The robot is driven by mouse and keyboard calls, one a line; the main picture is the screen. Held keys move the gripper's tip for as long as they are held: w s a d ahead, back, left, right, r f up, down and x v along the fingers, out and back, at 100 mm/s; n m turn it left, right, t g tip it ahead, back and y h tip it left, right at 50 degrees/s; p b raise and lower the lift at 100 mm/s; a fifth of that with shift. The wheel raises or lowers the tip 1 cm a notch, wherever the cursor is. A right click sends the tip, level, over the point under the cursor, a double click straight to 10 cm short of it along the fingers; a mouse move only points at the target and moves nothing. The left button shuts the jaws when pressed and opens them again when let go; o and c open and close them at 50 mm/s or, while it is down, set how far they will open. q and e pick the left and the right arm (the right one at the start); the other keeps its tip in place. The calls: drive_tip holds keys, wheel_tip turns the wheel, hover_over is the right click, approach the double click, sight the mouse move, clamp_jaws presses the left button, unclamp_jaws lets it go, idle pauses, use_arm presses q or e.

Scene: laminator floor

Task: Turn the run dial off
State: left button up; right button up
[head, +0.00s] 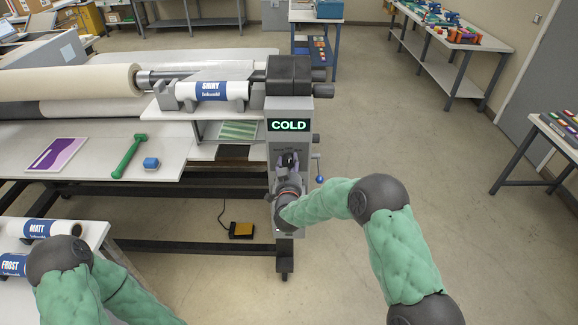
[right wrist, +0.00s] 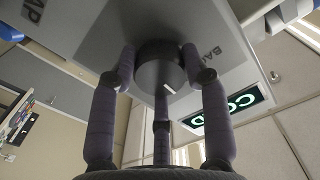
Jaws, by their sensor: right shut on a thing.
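The laminator's grey control post (head: 282,213) stands at the right end of the machine, with a lit COLD display (head: 289,125) at its top. My right gripper (head: 289,162) is at the front of this post, below the display. In the right wrist view, its fingers (right wrist: 160,62) are closed around a dark round dial (right wrist: 158,78) with a small white mark. Lettering on the panel beside the dial is partly cut off, and the display (right wrist: 232,113) shows rotated. My left arm shows at the lower left of the head view; its gripper is out of the picture.
A lever with a blue knob (head: 319,179) sticks out right of the post. A yellow foot pedal (head: 242,230) is on the floor. Floor to the right is open.

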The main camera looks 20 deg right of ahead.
drive_tip(key=shift+w+d+r, duration=0.1)
drive_tip(key=shift+w+r, duration=0.1)
drive_tip(key=shift+r, duration=0.45)
drive_tip(key=o, duration=1.1)
drive_tip(key=shift+o, duration=0.2)
drive_tip(key=shift+s+f, duration=0.1)
drive_tip(key=shift+f, duration=0.25)
drive_tip(key=v, duration=1.2)
drive_tip(key=s+a+f+n+g+y+b, duration=0.1)
drive_tip(key=s+f+g+y+b, duration=0.15)
drive_tip(key=f, duration=0.65)
drive_tip(key=s+a+f+n+g+y+b, duration=0.1)
drive_tip(key=s+a+f+g, duration=0.2)
drive_tip(key=f, duration=0.6)
drive_tip(key=s+f+n+g+y+b, duration=0.1)
drive_tip(key=s+f+g+y, duration=0.2)
drive_tip(key=f, duration=0.7)
drive_tip(key=s+a+f+g+y+b, duration=0.1)
drive_tip(key=s+f+g, duration=0.3)
drive_tip(key=s, duration=0.7)
drive_tip(key=s+a+f+g+y+b, duration=0.1)
drive_tip(key=s+f+g, duration=0.3)
drive_tip(key=s+f, duration=0.5)
drive_tip(key=s+a+b, duration=0.1)
drive_tip(key=s, duration=0.1)
drive_tip(key=shift+s+a+b, duration=0.3)
drive_tip(key=shift+s+b, duration=0.05)
drive_tip(key=shift+b, duration=0.05)
